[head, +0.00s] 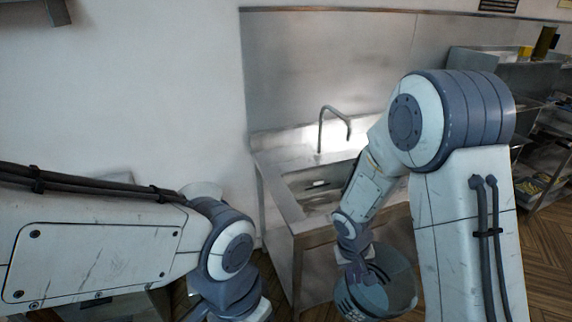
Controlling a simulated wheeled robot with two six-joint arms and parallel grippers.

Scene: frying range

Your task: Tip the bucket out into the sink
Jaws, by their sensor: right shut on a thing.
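The steel sink (320,187) stands against the back wall, its basin open on top and partly covered by my right arm. A grey-green bucket (398,289) hangs in front of the sink unit, lower in the picture than the basin. My right gripper (357,276) is shut on the bucket at its left side. I cannot tell what is in the bucket or how far it tilts. My left arm comes in from the left, and its gripper is cut off by the bottom edge.
A curved tap (335,122) rises behind the basin. Steel shelving (545,150) with several items stands at the right. The sink's front left leg (296,278) is near the bucket. Wooden floor (535,245) shows at the right.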

